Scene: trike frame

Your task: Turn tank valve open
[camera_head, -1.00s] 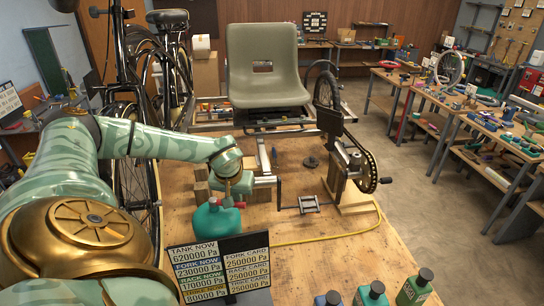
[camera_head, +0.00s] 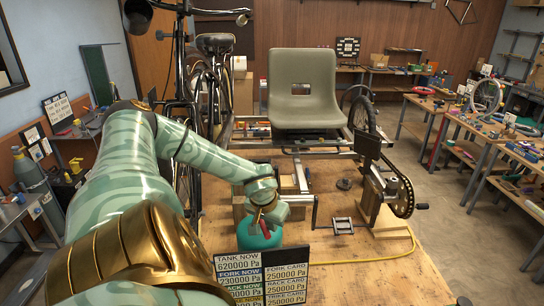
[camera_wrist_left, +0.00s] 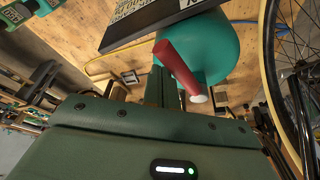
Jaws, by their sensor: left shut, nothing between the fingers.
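The teal tank (camera_head: 258,237) stands on the wooden bench behind the pressure board. Its red valve handle (camera_head: 264,226) shows just below my left wrist in the head view. In the left wrist view the red handle (camera_wrist_left: 177,67) crosses in front of the round teal tank (camera_wrist_left: 208,47) at a slant, with a pale end low on the right. My left gripper (camera_wrist_left: 152,88) is shut and empty, its dark fingers just left of the handle. I cannot tell whether they touch it. In the head view the fingers are mostly hidden by the wrist. My right gripper is not in view.
The pressure board (camera_head: 262,275) stands close in front of the tank and reads tank now 620000 Pa. A crank and chainring (camera_head: 402,197), a small metal frame (camera_head: 343,226) and a yellow hose (camera_head: 380,258) lie to the right. A grey seat (camera_head: 303,88) is behind.

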